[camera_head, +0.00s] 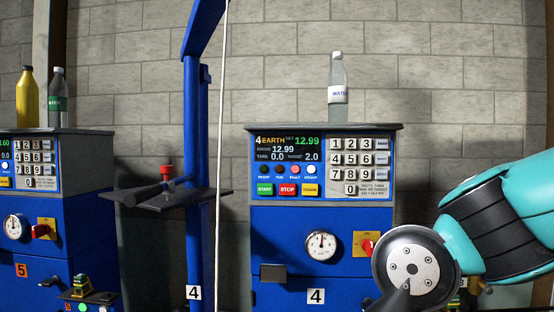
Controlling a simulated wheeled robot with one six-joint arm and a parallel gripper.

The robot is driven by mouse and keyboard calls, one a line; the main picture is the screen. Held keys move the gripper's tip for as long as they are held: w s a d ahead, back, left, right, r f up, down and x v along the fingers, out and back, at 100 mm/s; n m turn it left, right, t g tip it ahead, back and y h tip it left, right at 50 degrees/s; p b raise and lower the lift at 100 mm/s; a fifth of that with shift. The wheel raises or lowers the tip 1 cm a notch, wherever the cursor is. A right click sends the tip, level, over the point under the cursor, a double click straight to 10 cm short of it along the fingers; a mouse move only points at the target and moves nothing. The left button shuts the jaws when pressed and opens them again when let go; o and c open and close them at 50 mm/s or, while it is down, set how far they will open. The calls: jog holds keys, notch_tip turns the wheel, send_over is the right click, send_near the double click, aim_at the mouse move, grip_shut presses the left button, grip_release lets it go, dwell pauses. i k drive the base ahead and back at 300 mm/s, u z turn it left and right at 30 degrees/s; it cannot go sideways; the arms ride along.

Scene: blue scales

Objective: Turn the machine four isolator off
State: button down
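Machine four (275,284) is a blue cabinet with a grey top console and a white "4" label low on its front. Its isolator (368,242) is a red knob on a yellow plate, right of the white dial. My teal and black arm covers the isolator's lower right part, so I cannot tell which way the knob points. The arm comes in from the right, and its round grey joint sits just below and right of the isolator. My gripper is not in view.
The console (322,165) has a lit display, a keypad and START and STOP buttons. A water bottle (338,92) stands on top. A round dial (320,244) is left of the isolator. A blue post (193,150) and machine five (34,264) stand to the left.

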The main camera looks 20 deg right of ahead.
aim_at(368, 245)
jog(key=k, duration=1)
jog(key=u, duration=0.7)
jog(key=i, duration=0.75)
jog(key=z, duration=1.25)
jog(key=k, duration=0.15)
jog(key=u, duration=0.35)
